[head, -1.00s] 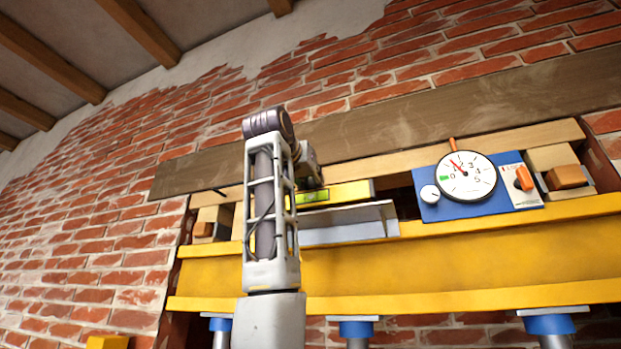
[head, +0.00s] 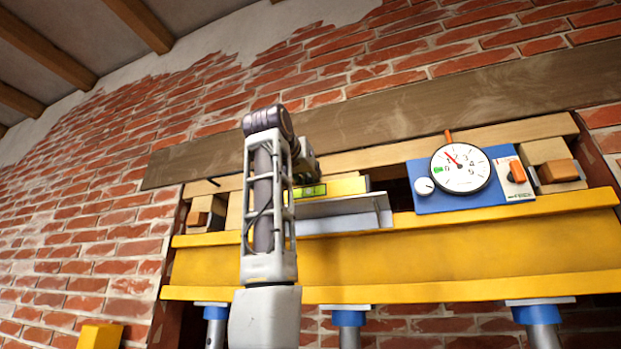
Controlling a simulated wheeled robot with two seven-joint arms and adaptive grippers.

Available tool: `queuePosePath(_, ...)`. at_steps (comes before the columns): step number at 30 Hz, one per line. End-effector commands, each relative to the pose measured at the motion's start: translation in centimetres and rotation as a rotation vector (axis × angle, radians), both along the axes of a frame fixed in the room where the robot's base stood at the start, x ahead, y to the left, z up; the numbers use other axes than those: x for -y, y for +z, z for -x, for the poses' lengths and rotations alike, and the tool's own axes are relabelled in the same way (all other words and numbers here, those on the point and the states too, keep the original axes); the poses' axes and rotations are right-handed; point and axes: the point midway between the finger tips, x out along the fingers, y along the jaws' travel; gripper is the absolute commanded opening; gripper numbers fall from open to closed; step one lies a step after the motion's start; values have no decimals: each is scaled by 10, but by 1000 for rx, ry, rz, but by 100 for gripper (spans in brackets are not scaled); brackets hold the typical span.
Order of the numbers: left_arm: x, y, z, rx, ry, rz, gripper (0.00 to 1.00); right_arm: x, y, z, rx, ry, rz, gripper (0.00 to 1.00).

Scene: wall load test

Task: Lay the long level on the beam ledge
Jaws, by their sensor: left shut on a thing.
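The long level (head: 345,187) is a yellow bar with a green vial, partly hidden behind my left arm. My left gripper (head: 306,172) is at the level, mostly hidden by its own wrist, and shut on it. The level is just above a grey metal ledge (head: 345,214) at the yellow beam's (head: 430,256) top edge. I cannot tell whether the level touches the ledge. My right gripper is not in view.
A blue gauge box (head: 425,203) with a white dial (head: 461,169) stands right of the level. A dark plank (head: 420,112) runs along the brick wall above. Blue-topped props (head: 349,318) stand under the beam. A small orange block (head: 558,171) sits at the right.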

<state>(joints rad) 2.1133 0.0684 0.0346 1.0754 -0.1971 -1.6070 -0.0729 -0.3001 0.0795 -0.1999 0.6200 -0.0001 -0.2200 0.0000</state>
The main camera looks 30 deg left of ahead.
Motion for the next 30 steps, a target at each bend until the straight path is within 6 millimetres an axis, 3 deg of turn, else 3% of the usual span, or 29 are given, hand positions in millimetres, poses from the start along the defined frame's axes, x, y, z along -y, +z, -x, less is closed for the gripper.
queuePosePath(30, 0, -12, 1, 2, 0, 0, 0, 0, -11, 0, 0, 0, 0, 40)
